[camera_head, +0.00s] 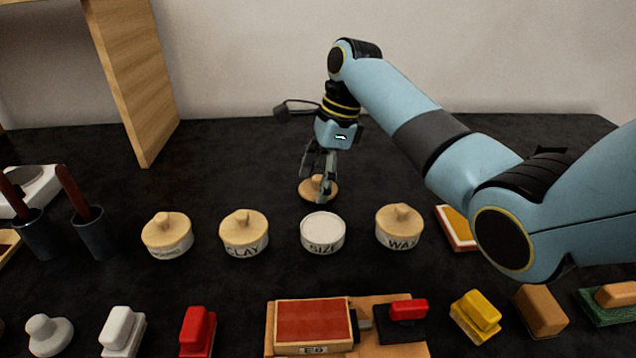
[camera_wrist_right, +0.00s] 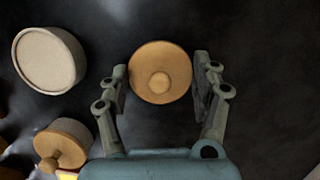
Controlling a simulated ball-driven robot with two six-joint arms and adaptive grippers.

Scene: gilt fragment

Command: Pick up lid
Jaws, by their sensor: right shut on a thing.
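The lid (camera_head: 307,191) is a round light-wood disc with a small knob, behind the open white jar marked SIZE (camera_head: 322,234). My right gripper (camera_head: 316,179) points down at the lid and is shut on it. In the right wrist view the lid (camera_wrist_right: 160,72) sits between the two fingers of the gripper (camera_wrist_right: 161,88), one on each side. I cannot tell whether the lid touches the table or is just above it. The open jar also shows in the wrist view (camera_wrist_right: 48,60). My left gripper is out of view.
Lidded jars stand beside the open one: CLAY (camera_head: 244,235), WAX (camera_head: 400,228) and another at left (camera_head: 167,237). Dark cups (camera_head: 90,236) with handles stand far left. Several blocks and a red pad (camera_head: 314,322) line the front. The table behind the lid is clear.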

